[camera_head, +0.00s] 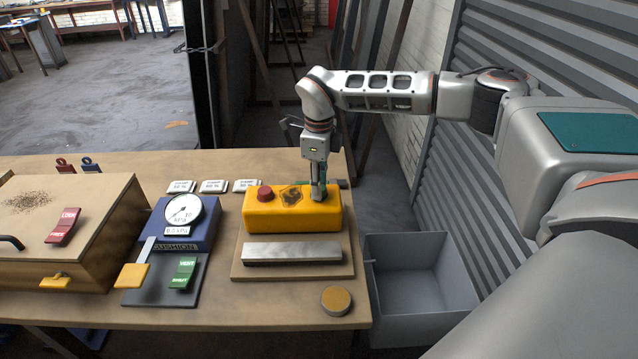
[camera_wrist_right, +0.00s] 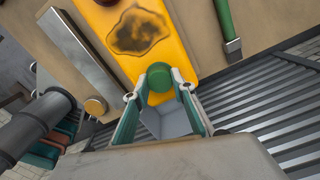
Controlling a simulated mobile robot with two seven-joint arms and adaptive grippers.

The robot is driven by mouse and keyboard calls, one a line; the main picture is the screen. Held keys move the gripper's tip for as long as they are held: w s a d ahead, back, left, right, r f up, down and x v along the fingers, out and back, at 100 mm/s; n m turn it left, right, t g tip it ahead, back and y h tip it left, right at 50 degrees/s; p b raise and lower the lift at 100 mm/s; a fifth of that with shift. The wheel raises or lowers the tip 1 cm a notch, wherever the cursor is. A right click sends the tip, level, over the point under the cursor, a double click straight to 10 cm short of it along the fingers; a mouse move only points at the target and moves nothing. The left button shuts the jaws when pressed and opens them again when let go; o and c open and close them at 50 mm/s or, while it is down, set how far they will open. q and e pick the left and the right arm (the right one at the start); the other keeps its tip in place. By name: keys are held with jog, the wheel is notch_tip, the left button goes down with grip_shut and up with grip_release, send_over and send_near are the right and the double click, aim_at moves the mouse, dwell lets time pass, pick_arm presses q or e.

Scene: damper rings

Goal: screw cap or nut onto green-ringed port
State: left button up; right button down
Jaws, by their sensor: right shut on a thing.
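My right gripper (camera_head: 318,194) points down at the right end of the yellow box (camera_head: 288,212). In the right wrist view its two fingers (camera_wrist_right: 160,92) are closed around a round green knob or cap (camera_wrist_right: 159,78) over the yellow box (camera_wrist_right: 185,40). I cannot tell whether the green piece is fixed to the box. A round brass-coloured disc (camera_head: 336,301) lies apart at the table's front right. I cannot make out a green-ringed port; the fingers may hide it. My left gripper is not in view.
A red button (camera_head: 265,193) sits on the box's left end. A grey bar (camera_head: 292,253) lies in front of it. A gauge unit (camera_head: 183,220) and a wooden chest (camera_head: 60,230) stand left. A green-handled tool (camera_wrist_right: 226,22) lies behind. A grey bin (camera_head: 420,242) stands right.

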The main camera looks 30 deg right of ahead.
jog(key=m, duration=0.2)
jog(key=shift+m, duration=0.4)
jog(key=m, duration=1)
jog(key=shift+m, duration=0.4)
jog(key=m+b, duration=0.1)
jog(key=m, duration=0.6)
jog(key=m+b, duration=0.1)
jog(key=m, duration=0.5)
jog(key=shift+m, duration=0.4)
jog(key=c, duration=1.6)
grip_release()
jog(key=shift+r, duration=0.1)
